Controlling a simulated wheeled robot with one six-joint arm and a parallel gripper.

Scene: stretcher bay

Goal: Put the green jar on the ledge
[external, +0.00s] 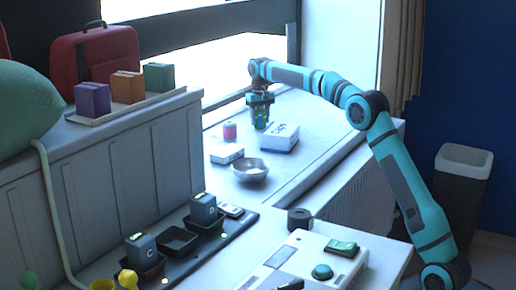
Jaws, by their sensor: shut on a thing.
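The green jar (262,119) is upright in my gripper (260,102), which points down and is shut on it.
The ledge is clear towards the right. A counter (376,246) with a device stands in front.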

